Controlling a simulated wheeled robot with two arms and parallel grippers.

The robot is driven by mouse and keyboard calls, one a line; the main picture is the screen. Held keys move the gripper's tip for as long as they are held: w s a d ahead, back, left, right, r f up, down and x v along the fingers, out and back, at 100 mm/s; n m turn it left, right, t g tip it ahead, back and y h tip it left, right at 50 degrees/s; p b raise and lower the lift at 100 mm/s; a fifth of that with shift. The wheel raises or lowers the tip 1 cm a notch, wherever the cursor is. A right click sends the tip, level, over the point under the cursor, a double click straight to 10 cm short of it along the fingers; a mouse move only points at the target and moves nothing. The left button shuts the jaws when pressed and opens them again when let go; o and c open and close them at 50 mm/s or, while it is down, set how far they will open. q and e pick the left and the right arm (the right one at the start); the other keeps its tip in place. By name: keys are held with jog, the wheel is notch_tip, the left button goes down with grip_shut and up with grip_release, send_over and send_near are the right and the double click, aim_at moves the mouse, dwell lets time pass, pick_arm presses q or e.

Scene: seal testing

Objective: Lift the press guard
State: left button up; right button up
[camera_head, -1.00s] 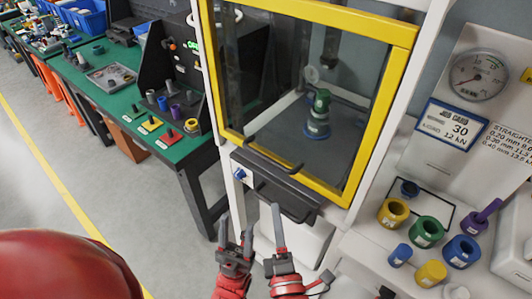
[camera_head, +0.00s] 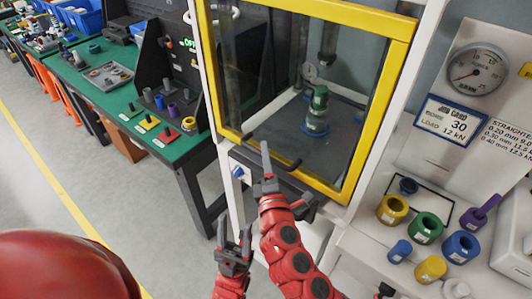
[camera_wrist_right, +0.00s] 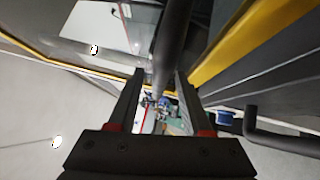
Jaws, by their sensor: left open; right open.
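The press guard is a clear panel in a yellow frame (camera_head: 376,118), and it is down across the front of the press. A dark handle (camera_head: 292,163) runs along its lower edge. My right gripper (camera_head: 267,165) is up at this handle, partly covering it. In the right wrist view its two fingers (camera_wrist_right: 160,82) are apart, with a dark round bar (camera_wrist_right: 172,45) running between them. I cannot tell whether they touch it. My left gripper (camera_head: 235,242) is open and empty, lower and to the left, below the press front.
Behind the guard stands a green and blue stack (camera_head: 317,112) on the press floor. Coloured rings, including a yellow one (camera_head: 392,209), sit on the white shelf at right. A gauge (camera_head: 476,71) is above. A green bench (camera_head: 112,92) stands at left.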

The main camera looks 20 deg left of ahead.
jog(key=shift+w+a, duration=0.1)
jog(key=shift+a, duration=0.05)
grip_shut()
dwell(1.4)
